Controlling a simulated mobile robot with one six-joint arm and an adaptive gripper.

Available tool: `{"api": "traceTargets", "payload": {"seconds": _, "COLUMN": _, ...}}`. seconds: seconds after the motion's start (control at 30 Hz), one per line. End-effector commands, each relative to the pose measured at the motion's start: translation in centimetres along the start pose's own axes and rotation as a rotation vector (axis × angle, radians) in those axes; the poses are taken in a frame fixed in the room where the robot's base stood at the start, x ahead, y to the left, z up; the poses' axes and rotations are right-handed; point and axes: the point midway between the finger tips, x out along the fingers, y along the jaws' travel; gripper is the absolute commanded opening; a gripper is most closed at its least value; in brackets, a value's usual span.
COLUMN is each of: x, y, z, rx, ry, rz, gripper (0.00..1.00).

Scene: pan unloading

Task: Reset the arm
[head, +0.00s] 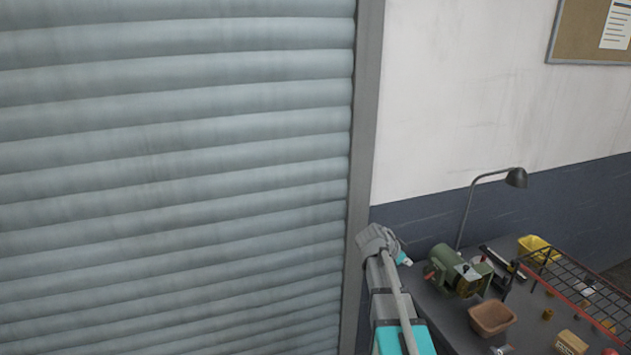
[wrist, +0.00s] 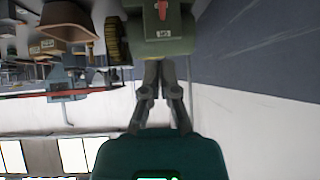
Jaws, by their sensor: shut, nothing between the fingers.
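My gripper (wrist: 158,68) shows in the wrist view, its two grey fingers together with nothing held between them. A green machine (wrist: 165,30) appears beyond the fingertips in that view; I cannot tell the gap between them. In the head view my grey and teal arm is raised at the left end of the workbench (head: 452,335), in front of the shutter's frame. The fingers cannot be made out there.
The green bench grinder (head: 455,272), a desk lamp (head: 515,178), a brown tray (head: 491,318), a yellow bin (head: 538,248) and a dark wire rack (head: 575,275) crowd the bench. A grey roller shutter (head: 170,180) fills the left.

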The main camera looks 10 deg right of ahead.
Motion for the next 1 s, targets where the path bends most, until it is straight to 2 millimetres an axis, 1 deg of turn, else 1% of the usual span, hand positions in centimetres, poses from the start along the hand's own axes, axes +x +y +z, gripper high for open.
{"api": "traceTargets", "payload": {"seconds": 0.17, "x": -0.6, "y": 0.5, "z": 1.1, "rx": -0.048, "ry": -0.033, "rz": -0.002, "gripper": 0.0}}
{"api": "traceTargets", "payload": {"seconds": 0.27, "x": -1.3, "y": 1.1, "z": 2.5, "rx": -0.116, "ry": -0.077, "rz": -0.005, "gripper": 0.0}}
{"api": "traceTargets", "payload": {"seconds": 0.47, "x": -3.7, "y": 3.1, "z": 6.9, "rx": -0.337, "ry": -0.218, "rz": -0.039, "gripper": 0.0}}
{"api": "traceTargets", "payload": {"seconds": 0.63, "x": -6.4, "y": 5.1, "z": 11.1, "rx": -0.568, "ry": -0.36, "rz": -0.104, "gripper": 0.0}}
{"api": "traceTargets", "payload": {"seconds": 0.8, "x": -9.4, "y": 7.2, "z": 15.2, "rx": -0.805, "ry": -0.495, "rz": -0.205, "gripper": 0.0}}
{"api": "traceTargets", "payload": {"seconds": 1.0, "x": -13.0, "y": 9.8, "z": 19.3, "rx": -1.069, "ry": -0.629, "rz": -0.36, "gripper": 0.0}}
